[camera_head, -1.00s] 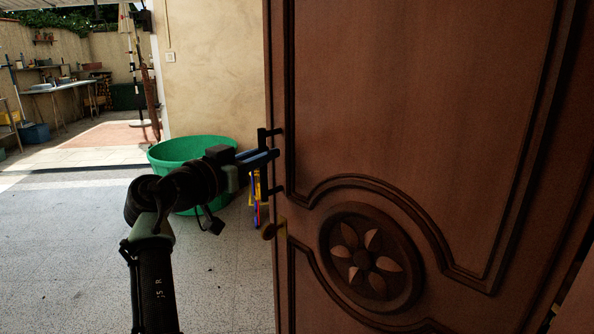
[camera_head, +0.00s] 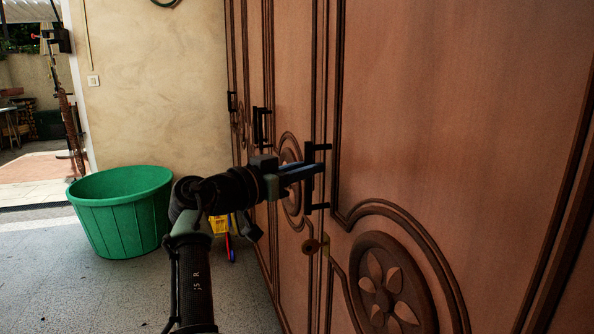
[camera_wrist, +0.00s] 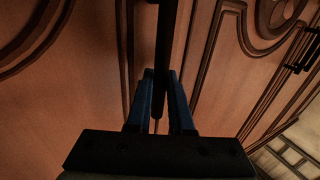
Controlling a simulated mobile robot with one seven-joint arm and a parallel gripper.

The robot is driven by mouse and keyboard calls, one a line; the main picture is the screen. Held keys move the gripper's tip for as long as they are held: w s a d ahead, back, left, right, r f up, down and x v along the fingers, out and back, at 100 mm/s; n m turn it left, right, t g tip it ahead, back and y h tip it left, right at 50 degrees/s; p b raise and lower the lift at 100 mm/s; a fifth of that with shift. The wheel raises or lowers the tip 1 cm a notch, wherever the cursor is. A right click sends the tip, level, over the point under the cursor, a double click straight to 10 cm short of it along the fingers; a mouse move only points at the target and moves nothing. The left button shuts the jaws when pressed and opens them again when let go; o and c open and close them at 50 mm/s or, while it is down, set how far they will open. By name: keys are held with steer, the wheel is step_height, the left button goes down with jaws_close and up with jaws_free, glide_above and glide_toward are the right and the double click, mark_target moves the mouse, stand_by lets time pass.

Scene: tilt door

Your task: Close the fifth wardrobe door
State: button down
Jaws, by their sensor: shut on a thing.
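The near brown wooden wardrobe door (camera_head: 450,110) fills the right of the head view, with a carved flower panel low on it. Its black bar handle (camera_head: 308,153) is near its left edge. My gripper (camera_head: 310,170) is shut on this handle. In the wrist view the dark handle (camera_wrist: 168,35) runs between the blue fingers of my gripper (camera_wrist: 160,75). The door looks nearly in line with the neighbouring wardrobe doors (camera_head: 285,60); whether a gap is left at its edge I cannot tell.
Another black handle (camera_head: 261,125) is on a farther door. A green tub (camera_head: 120,212) stands on the floor at left, with a yellow thing (camera_head: 218,224) near it. The floor at lower left is clear.

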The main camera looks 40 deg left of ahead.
steer(key=shift+w+d+f, duration=0.1)
steer(key=shift+w, duration=0.4)
steer(key=c, duration=0.8)
jaws_free()
steer(key=shift+s, duration=0.1)
steer(key=shift+s, duration=0.1)
steer(key=s+a, duration=0.1)
steer(key=s, duration=1.1)
steer(key=shift+s+a+p, duration=0.2)
steer(key=shift+s+p, duration=0.15)
steer(key=shift+p, duration=0.05)
